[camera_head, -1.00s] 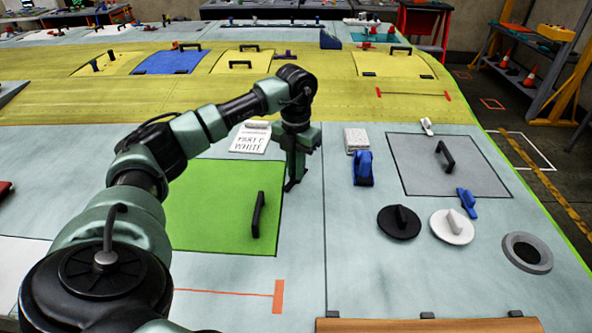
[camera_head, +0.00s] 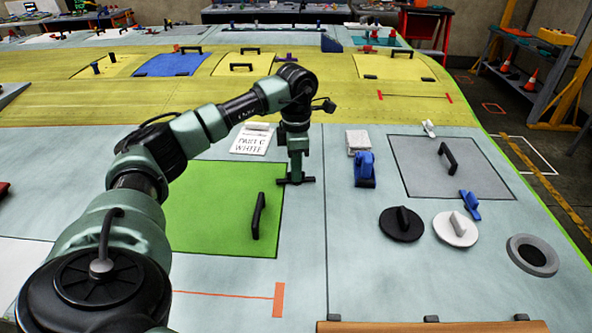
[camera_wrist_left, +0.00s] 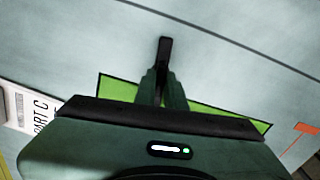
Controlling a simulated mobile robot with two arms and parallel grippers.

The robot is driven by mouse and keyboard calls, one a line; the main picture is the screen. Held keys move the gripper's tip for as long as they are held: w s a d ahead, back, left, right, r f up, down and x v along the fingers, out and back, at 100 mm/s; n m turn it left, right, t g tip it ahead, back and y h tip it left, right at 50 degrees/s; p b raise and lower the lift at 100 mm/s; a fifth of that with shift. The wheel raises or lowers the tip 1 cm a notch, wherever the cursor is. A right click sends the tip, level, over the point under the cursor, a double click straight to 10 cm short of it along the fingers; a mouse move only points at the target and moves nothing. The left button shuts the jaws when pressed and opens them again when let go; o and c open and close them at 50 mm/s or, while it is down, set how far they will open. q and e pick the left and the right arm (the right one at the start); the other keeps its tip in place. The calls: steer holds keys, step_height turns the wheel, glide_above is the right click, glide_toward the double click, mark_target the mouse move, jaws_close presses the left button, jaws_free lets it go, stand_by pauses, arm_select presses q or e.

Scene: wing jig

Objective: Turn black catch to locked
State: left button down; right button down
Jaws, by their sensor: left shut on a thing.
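The black catch (camera_head: 309,181) is a short dark bar near the far right corner of the green panel (camera_head: 212,210). My left gripper (camera_head: 295,179) points down over it and is shut on it. In the head view the bar lies roughly left to right, across the panel's right edge. In the left wrist view one end of the catch (camera_wrist_left: 164,50) sticks out past the fingers (camera_wrist_left: 163,88), away from the green panel (camera_wrist_left: 205,103). The rest of the catch is hidden by the gripper. My right gripper is not in view.
A black handle (camera_head: 258,215) stands on the green panel. A paper sign (camera_head: 251,140) lies behind the gripper. To the right are a blue tool (camera_head: 364,170), a black disc (camera_head: 401,224), a white disc (camera_head: 455,228) and a grey panel (camera_head: 420,165). The surface just right of the gripper is clear.

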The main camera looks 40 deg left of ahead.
arm_select(q)
steer(key=shift+w+r+m, duration=0.1)
steer(key=shift+m, duration=0.7)
steer(key=c, duration=1.5)
jaws_free()
steer(key=shift+r, duration=0.35)
step_height(320, 180, up, 7)
steer(key=shift+b, duration=1.05)
